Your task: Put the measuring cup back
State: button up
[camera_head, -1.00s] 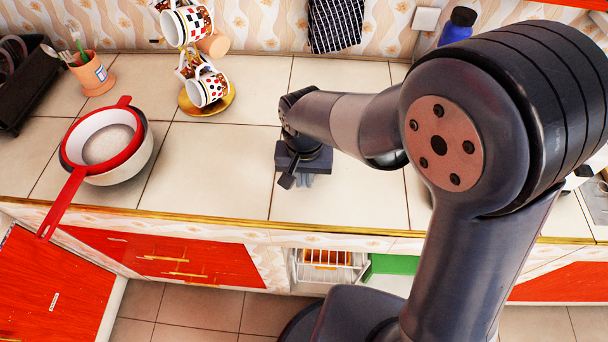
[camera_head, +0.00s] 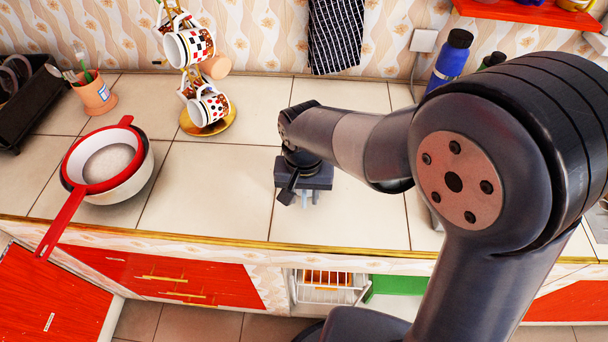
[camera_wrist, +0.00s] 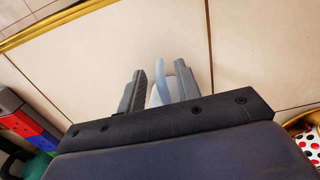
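My gripper (camera_wrist: 162,88) points down over the tiled counter, near its front edge. In the camera_head view my gripper (camera_head: 307,190) is at the centre, with small pale blue parts showing under it. In the camera_wrist view a pale blue curved piece (camera_wrist: 184,82), like a cup's handle, lies between the two dark fingers, close to the right one. It looks like the measuring cup, but most of it is hidden behind the gripper body. The fingers stand apart. I cannot tell whether they press on it.
A red strainer (camera_head: 70,210) rests over a white bowl (camera_head: 125,187) at left. A mug stand (camera_head: 222,124) with mugs (camera_head: 209,108) and a brush pot (camera_head: 95,94) stand behind. A blue bottle (camera_head: 450,62) is at back right. A striped cloth (camera_head: 336,35) hangs on the wall. The counter left of my gripper is clear.

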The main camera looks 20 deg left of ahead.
notch_tip(320, 180, up, 10)
jog(key=shift+r, duration=0.25)
dwell(0.6)
